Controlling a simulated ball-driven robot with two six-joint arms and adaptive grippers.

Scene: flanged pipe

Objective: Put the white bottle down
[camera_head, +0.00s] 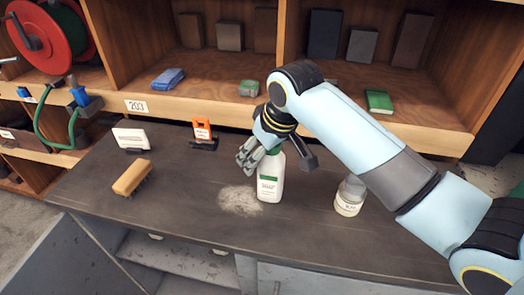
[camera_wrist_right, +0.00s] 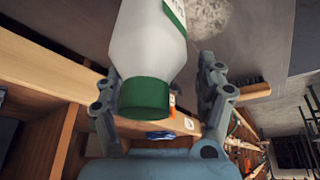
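The white bottle (camera_head: 270,182) has a green cap and a green-and-white label. It stands upright on the dark bench top, at the right edge of a pale powder patch (camera_head: 240,200). My right gripper (camera_head: 276,160) is around its upper part with the fingers spread wide. In the right wrist view the bottle (camera_wrist_right: 148,50) lies between the fingers of the gripper (camera_wrist_right: 160,80), nearer the left finger. A clear gap shows between the bottle and the right finger. Whether the left finger touches it, I cannot tell. My left gripper is not in view.
A jar (camera_head: 349,197) stands to the right of the bottle, below my forearm. A brush (camera_head: 132,178), a white box-like item (camera_head: 130,139) and an orange-and-black item (camera_head: 203,134) are on the left. Wooden shelves (camera_head: 150,105) rise behind. The bench front between brush and powder is clear.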

